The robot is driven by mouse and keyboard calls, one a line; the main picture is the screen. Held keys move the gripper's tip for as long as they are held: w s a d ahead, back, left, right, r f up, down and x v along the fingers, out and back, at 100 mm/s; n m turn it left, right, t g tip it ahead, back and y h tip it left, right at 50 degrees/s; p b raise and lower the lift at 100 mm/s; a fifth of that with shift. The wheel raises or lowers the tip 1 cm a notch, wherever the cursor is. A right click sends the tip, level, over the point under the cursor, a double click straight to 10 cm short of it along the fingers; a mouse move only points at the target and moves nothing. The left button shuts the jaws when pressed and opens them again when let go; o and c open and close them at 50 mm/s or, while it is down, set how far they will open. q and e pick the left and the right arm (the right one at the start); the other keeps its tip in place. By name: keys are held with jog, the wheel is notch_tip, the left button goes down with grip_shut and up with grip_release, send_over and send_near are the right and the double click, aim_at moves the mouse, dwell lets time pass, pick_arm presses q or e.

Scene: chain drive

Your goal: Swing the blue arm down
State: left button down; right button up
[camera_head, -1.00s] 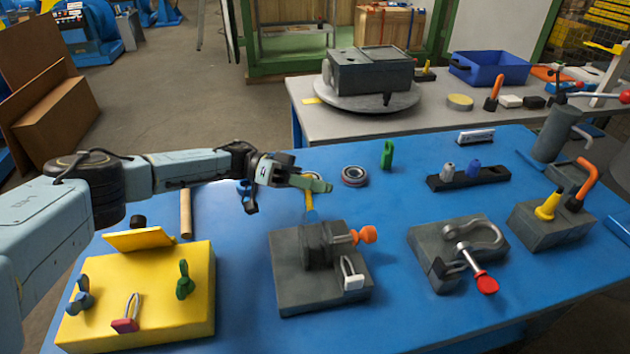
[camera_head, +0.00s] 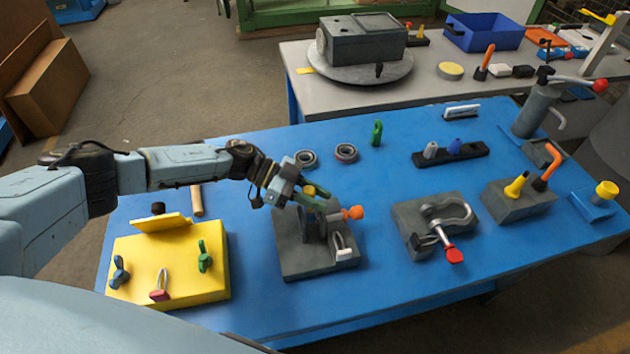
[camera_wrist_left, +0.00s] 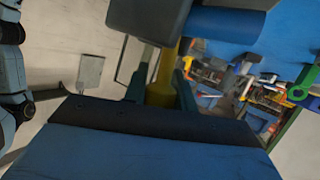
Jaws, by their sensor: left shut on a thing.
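The blue arm (camera_head: 309,205) is on a grey fixture (camera_head: 290,264) at the middle of the blue table, and only a short piece of it shows. Its yellow end (camera_head: 310,190) is at my left gripper (camera_head: 300,192), just above the dark post of the fixture. My left gripper is shut on this yellow end, which also shows between the fingers in the left wrist view (camera_wrist_left: 162,80). The fingers hide part of the arm, so its exact tilt is hard to tell. My right gripper is not in view.
An orange knob (camera_head: 353,212) and a white-handled latch (camera_head: 343,254) sit on the same fixture. A yellow block (camera_head: 150,275) with small handles is to the left. A grey block with a red-tipped clamp (camera_head: 453,255) is to the right. Two rings lie behind.

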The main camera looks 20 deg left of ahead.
pick_arm(q)
jog(key=shift+s+d+f, duration=0.35)
jog(key=shift+s+f, duration=0.3)
jog(key=shift+f, duration=0.05)
jog(key=c, duration=1.5)
grip_release()
jog(key=o, duration=0.4)
jog(key=shift+w, duration=0.1)
jog(key=shift+c, duration=0.2)
jog(key=shift+r, duration=0.1)
jog(key=shift+a, duration=0.1)
jog(key=shift+a+r, duration=0.1)
jog(key=shift+a, duration=0.15)
jog(key=w+b+v, duration=0.1)
jog(key=v, duration=1.1)
jog(key=shift+s+a+r+b, duration=0.2)
jog(key=shift+s+a+b, duration=0.1)
jog(key=shift+s, duration=0.15)
